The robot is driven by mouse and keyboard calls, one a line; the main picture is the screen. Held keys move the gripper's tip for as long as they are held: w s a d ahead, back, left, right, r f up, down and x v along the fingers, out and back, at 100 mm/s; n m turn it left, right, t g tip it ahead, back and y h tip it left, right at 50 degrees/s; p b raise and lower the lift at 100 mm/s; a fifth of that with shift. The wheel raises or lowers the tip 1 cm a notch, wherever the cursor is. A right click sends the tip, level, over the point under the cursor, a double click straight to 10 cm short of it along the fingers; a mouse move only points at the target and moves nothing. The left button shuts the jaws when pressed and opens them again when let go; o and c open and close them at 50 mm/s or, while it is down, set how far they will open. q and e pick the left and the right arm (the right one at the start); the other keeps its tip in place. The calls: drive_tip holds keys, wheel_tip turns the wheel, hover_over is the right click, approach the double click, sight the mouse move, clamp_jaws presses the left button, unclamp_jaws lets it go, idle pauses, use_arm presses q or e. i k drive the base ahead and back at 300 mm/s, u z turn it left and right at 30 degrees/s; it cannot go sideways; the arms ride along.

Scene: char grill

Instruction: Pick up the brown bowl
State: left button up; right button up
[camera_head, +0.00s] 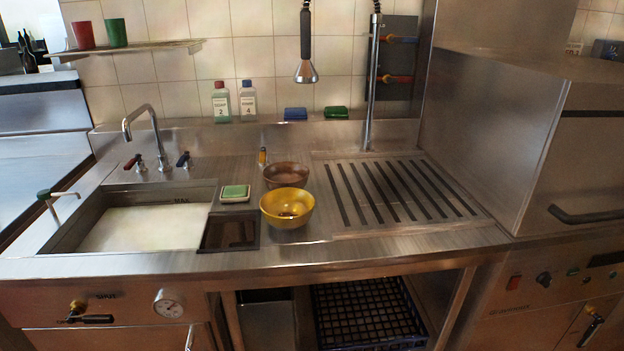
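The brown bowl (286,168) sits on the steel counter (270,258), between the sink and the slotted drain area. A yellow bowl (279,219) stands just in front of it and hides part of its near side. The yellow bowl has some small dark bits inside. An upright yellow-and-dark handle (262,156) shows at the brown bowl's back left. Neither of my grippers is in view.
Left are a sink (140,228) with a tall faucet (146,128), a green sponge (235,192) and a dark recessed tray (229,231). A spray hose (306,60) hangs above. Slotted drain area (405,190) is clear. Two bottles (221,102) stand behind.

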sight(280, 174)
drive_tip(key=z, duration=1.6)
drive_tip(key=i, duration=1.45)
drive_tip(key=u, duration=2.85)
